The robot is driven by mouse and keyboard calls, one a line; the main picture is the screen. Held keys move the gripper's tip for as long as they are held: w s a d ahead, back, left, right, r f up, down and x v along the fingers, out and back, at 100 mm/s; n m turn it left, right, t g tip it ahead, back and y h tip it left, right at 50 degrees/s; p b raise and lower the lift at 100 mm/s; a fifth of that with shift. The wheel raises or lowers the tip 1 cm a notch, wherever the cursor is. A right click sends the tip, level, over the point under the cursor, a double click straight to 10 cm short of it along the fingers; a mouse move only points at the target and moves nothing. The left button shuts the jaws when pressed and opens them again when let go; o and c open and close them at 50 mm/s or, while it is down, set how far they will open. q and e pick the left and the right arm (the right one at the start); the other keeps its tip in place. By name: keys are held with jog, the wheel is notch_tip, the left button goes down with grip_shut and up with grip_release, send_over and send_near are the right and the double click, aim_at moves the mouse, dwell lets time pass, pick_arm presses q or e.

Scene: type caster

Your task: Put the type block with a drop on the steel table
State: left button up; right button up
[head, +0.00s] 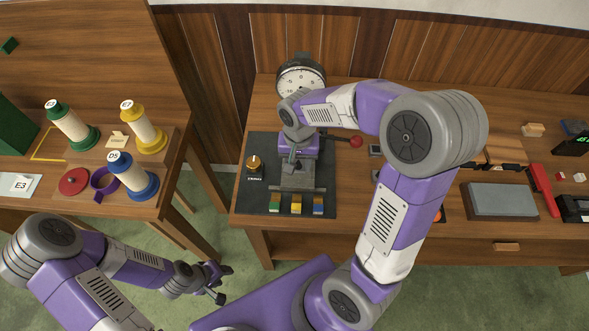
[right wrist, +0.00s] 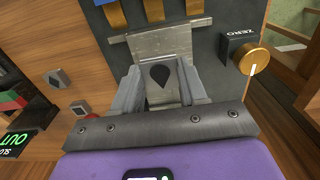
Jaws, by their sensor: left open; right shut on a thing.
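The type block with a drop (right wrist: 160,76) is a grey metal block with a dark drop mark on its face. My right gripper (right wrist: 162,92) is shut on it, one finger on each side. The steel table (right wrist: 160,44) is the grey plate on the dial gauge's base, directly at the block; I cannot tell whether the block touches it. In the head view my right gripper (head: 292,155) is at the steel table (head: 297,181), below the dial, and mostly hides the block. My left gripper (head: 217,284) is open and empty over the green floor, left of the bench.
The dial gauge (head: 301,78) stands behind my right gripper. A black base plate (head: 262,200) carries a brass knob (head: 255,163) and several coloured tabs. Two small grey blocks lie beside the plate in the wrist view. A grey stone (head: 502,200) lies right; spools stand on the left bench.

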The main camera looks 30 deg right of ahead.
aim_at(298, 180)
jog(key=shift+s+f, duration=0.1)
jog(key=shift+f, duration=1.4)
notch_tip(298, 180, down, 3)
jog(key=shift+f+b, duration=0.1)
jog(key=shift+b, duration=0.5)
jog(key=shift+w, duration=0.2)
jog(key=shift+f, duration=0.1)
jog(key=o, duration=1.2)
jog(key=shift+c, duration=0.2)
